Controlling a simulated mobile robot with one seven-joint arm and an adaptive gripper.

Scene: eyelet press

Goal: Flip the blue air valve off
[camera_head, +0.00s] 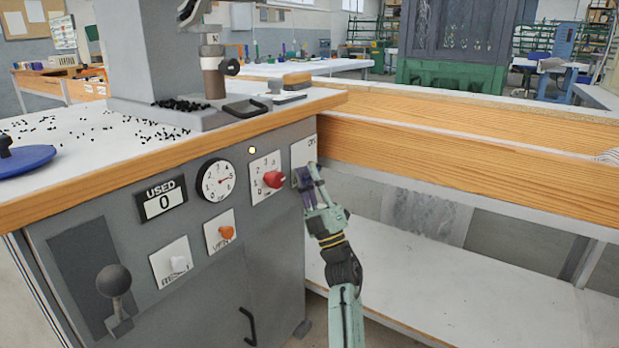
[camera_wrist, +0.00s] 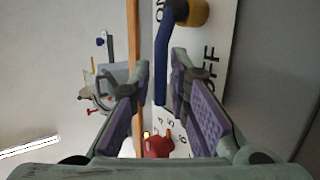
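The blue air valve handle (camera_wrist: 162,65) is a bent lever on a brass-coloured pivot (camera_wrist: 193,12) in the wrist view. It runs down the picture along the left edge of a white plate (camera_wrist: 228,30). ON is printed near the top of the plate and OFF to the right of the lever. My gripper (camera_wrist: 162,78) is open, with one purple-padded finger on each side of the lever. I cannot tell whether either finger touches it.
A red knob (camera_head: 273,179) is just left of my gripper, and it also shows low in the wrist view (camera_wrist: 157,146). A dial gauge (camera_head: 217,179), an orange knob (camera_head: 226,232) and a black ball lever (camera_head: 114,281) are further left. A wooden bench edge (camera_head: 450,170) runs to the right.

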